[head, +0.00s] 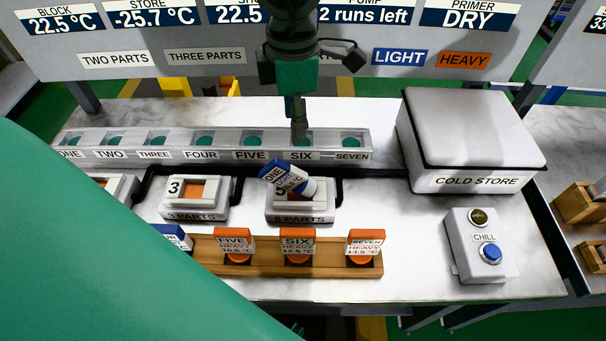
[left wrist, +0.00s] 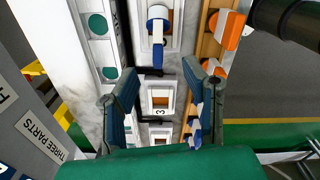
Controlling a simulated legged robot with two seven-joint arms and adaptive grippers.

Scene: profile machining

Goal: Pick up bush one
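Bush one (head: 285,178), with a blue and white tag reading ONE, lies tilted on the 5 PARTS tray (head: 300,217). It also shows at the top of the left wrist view (left wrist: 157,25), as a white and blue piece. My left gripper (head: 298,128) hangs pointing down above the table, near the SIX socket in the picture, apart from the bush. In the left wrist view its two fingers (left wrist: 160,85) are spread wide with nothing held between them; the 3 PARTS tray (left wrist: 160,97) shows below, in the gap. My right gripper is not in view.
A wooden rack (head: 325,265) at the front holds orange heavy bushes FIVE, SIX and SEVEN. Behind runs a clear rail (head: 225,140) of numbered sockets. The cold store (head: 470,130) and chill button box (head: 482,245) stand right. My green arm covers the lower left.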

